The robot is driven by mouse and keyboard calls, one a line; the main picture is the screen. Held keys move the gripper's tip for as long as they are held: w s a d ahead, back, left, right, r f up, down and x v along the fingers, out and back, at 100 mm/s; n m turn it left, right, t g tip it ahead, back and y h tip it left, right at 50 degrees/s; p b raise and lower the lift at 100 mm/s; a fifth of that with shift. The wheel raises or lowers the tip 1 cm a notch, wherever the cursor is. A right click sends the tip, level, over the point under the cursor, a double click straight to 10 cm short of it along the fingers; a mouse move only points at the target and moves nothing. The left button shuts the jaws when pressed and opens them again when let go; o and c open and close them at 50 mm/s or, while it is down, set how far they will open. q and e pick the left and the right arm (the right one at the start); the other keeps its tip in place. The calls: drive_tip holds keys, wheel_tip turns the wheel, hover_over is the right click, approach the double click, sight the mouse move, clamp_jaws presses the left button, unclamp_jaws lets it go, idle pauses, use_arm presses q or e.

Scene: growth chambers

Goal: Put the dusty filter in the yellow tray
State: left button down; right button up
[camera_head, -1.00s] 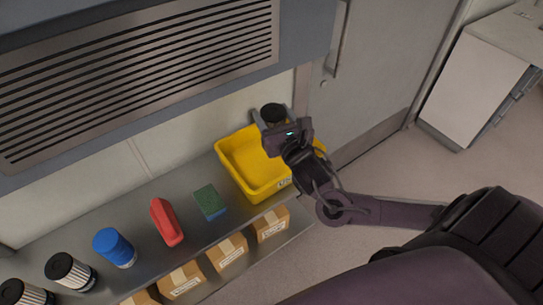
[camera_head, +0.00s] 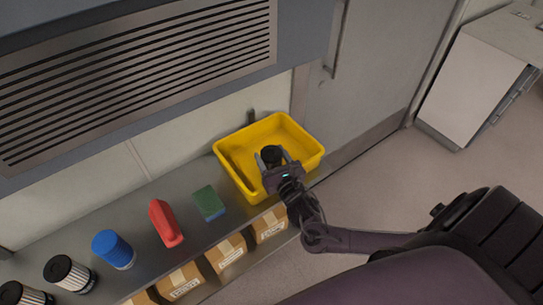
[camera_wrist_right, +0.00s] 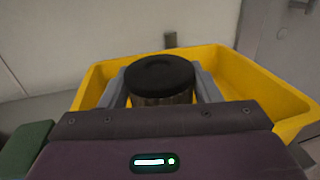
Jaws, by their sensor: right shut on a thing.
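The yellow tray (camera_head: 303,139) sits at the right end of the grey shelf. My right gripper (camera_head: 272,158) is shut on a dark-capped filter (camera_head: 271,153), held upright over the inside of the tray. In the right wrist view the filter's black cap (camera_wrist_right: 160,75) and part of its brownish-grey side show between the two fingers, with the yellow tray walls (camera_wrist_right: 255,88) around it. The filter's lower end is hidden, so I cannot tell whether it touches the tray floor. My left gripper is not in view.
On the shelf left of the tray stand a green and blue sponge (camera_head: 208,202), a red bottle (camera_head: 165,223), a blue canister (camera_head: 113,249) and two white pleated filters with black caps (camera_head: 69,273). Cardboard boxes (camera_head: 226,252) fill the level below. A vent grille (camera_head: 140,80) overhangs the shelf.

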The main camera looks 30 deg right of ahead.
drive_tip(key=shift+f, duration=0.1)
drive_tip(key=o, duration=1.1)
drive_tip(key=shift+c, duration=0.2)
drive_tip(key=shift+r, duration=0.25)
drive_tip(key=s+a+b, duration=0.1)
drive_tip(key=s, duration=1.1)
drive_tip(key=shift+a, duration=0.2)
